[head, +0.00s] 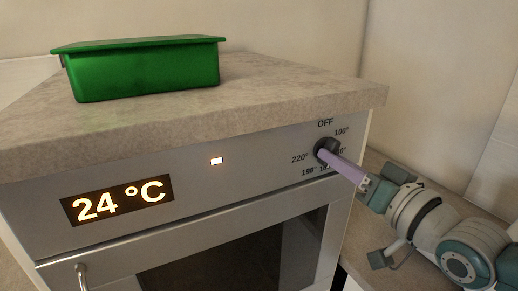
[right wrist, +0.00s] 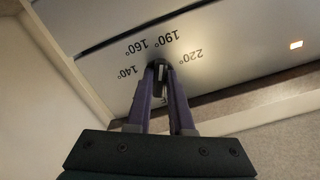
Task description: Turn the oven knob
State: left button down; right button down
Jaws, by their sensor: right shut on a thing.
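The dark oven knob (head: 326,145) is on the right end of the oven's grey front panel, with OFF above it and temperature marks around it. My right gripper (head: 323,153) reaches it from the right with its purple fingers. In the right wrist view, the fingertips (right wrist: 160,72) are shut on the knob (right wrist: 159,64), one on each side. The fingers hide part of the knob and some marks, and I cannot tell where its pointer stands. The oven display (head: 117,200) reads 24 °C, and a small light (head: 216,161) is lit. My left gripper is not in view.
A green box (head: 145,75) stands on the stone countertop (head: 270,85), whose edge overhangs the panel. The oven door (head: 225,250) below is closed, with a handle (head: 82,277) at its left. A wall (head: 440,80) rises to the right.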

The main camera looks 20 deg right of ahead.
jog(key=shift+m, duration=0.5)
jog(key=c, duration=0.8)
grip_release()
jog(key=s+b, duration=0.1)
jog(key=s, duration=0.9)
jog(key=shift+d, duration=0.4)
